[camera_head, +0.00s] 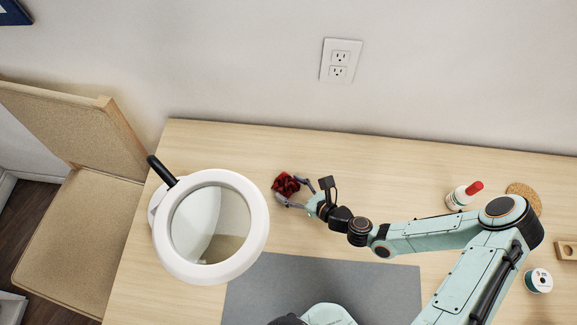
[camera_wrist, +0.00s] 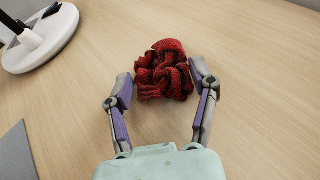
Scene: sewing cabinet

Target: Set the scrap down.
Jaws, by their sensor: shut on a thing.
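The scrap (camera_head: 286,185) is a crumpled, dark red piece of cloth near the back of the table, right of the ring lamp. It also shows in the wrist view (camera_wrist: 164,72), bunched between the fingertips. My gripper (camera_head: 291,190) is shut on the scrap, with one finger on each side of it in the wrist view (camera_wrist: 164,80). The scrap is at or close above the wooden table top (camera_head: 350,165); I cannot tell whether it touches the wood.
A white ring magnifier lamp (camera_head: 258,235) stands left of my gripper; its base (camera_wrist: 45,45) shows in the wrist view. A grey mat (camera_head: 270,285) lies in front. A red-capped bottle (camera_head: 458,197), cork coaster (camera_head: 533,193) and thread spool (camera_head: 539,280) are at right. The wood around the scrap is clear.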

